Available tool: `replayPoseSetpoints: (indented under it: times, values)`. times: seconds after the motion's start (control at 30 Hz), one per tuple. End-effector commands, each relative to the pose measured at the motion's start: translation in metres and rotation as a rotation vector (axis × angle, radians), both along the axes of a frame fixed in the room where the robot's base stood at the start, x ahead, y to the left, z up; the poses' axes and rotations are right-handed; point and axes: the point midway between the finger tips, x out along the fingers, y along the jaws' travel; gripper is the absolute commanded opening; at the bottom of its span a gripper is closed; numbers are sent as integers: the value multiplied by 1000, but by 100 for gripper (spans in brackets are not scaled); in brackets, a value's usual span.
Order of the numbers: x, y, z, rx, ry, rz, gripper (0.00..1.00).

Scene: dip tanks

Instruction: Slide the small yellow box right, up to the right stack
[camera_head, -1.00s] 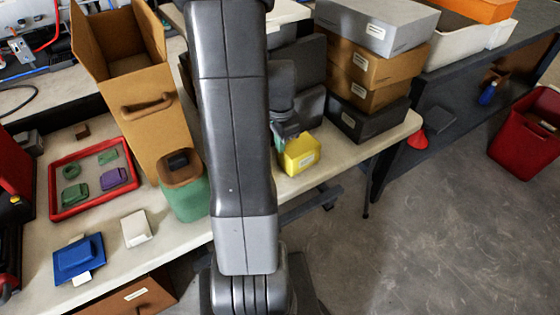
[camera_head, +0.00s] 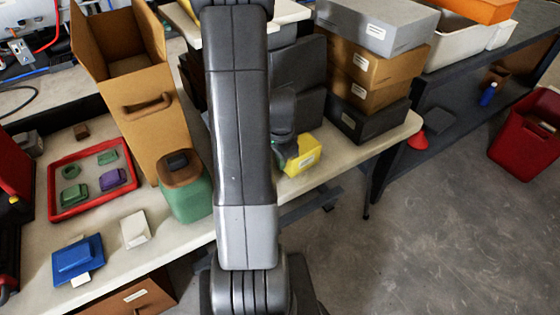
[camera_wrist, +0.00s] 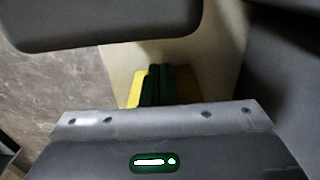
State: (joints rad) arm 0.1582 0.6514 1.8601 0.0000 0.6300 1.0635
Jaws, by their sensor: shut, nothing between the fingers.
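The small yellow box (camera_head: 305,156) sits near the table's front edge, with a pale label on its front. The right stack has a grey box (camera_head: 375,22) on top, brown boxes (camera_head: 375,65) below and a black box (camera_head: 368,122) at the bottom. A gap of bare table lies between the yellow box and the black box. My gripper (camera_head: 282,160) is shut and low at the yellow box's left side, hiding its left part; contact is unclear. In the wrist view, the shut fingers (camera_wrist: 158,86) cover the middle of the yellow box (camera_wrist: 134,92).
Dark boxes (camera_head: 300,75) stand behind my arm. A green container (camera_head: 186,195) with a brown top and a tall cardboard box (camera_head: 150,115) stand to the left. The table's front edge is close to the yellow box. A red bin (camera_head: 525,140) stands on the floor at right.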

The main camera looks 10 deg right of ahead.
Motion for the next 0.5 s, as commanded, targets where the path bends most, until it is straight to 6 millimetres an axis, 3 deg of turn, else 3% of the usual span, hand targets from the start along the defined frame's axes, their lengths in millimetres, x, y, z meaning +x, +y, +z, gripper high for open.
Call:
replayPoseSetpoints:
  times: [0.17, 0.5]
  values:
    - [11, -30, -1, -1, -1, -7, 0]
    - [42, -117, 0, -1, -1, -6, 0]
